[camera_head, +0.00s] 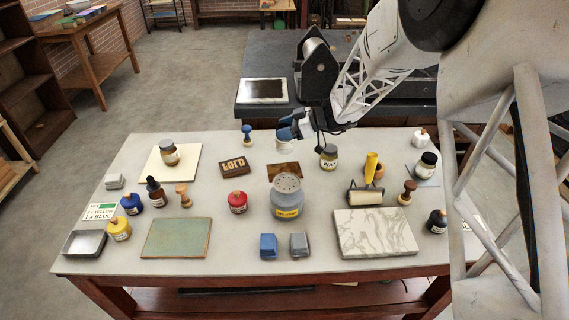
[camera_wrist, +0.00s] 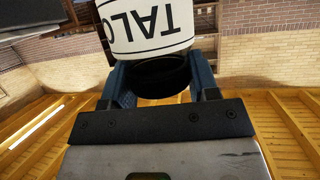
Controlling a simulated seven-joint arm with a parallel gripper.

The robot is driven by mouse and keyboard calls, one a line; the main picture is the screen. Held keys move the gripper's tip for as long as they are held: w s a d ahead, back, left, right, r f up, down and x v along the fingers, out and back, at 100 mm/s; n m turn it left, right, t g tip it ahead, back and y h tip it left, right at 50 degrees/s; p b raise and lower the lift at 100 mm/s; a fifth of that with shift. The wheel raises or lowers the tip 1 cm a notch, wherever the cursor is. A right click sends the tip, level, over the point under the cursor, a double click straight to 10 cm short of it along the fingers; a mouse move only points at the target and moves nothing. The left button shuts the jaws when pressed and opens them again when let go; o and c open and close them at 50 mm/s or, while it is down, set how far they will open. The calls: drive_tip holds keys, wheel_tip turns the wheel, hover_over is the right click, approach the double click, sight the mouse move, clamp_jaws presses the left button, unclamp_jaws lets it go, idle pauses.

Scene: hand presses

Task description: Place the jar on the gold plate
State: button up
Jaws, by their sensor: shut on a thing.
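My gripper (camera_head: 288,130) is above the far middle of the table in the head view. In the wrist view its blue fingers are shut on a jar (camera_wrist: 150,28) with a white label reading "TALC" and a black lid, which lies between the fingers. In the head view the held jar is small and hard to make out. A small brown-gold plate (camera_head: 284,171), the likeliest gold plate, lies flat on the table just nearer than the gripper. Its near edge is partly hidden by a grey shaker jar.
The grey shaker jar (camera_head: 287,198) stands close in front of the plate. A lettered wooden block (camera_head: 234,167) lies to its left, and a wax jar (camera_head: 329,158) stands to its right. A cream plate (camera_head: 190,168), a green plate (camera_head: 177,238) and a marble slab (camera_head: 375,232) lie farther out.

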sight(285, 152)
drive_tip(key=shift+f, duration=2.9)
drive_tip(key=shift+f, duration=1.85)
drive_tip(key=shift+f, duration=0.15)
drive_tip(key=o, duration=1)
drive_tip(key=shift+o, duration=0.2)
drive_tip(key=shift+d, duration=0.1)
drive_tip(key=v, duration=1.2)
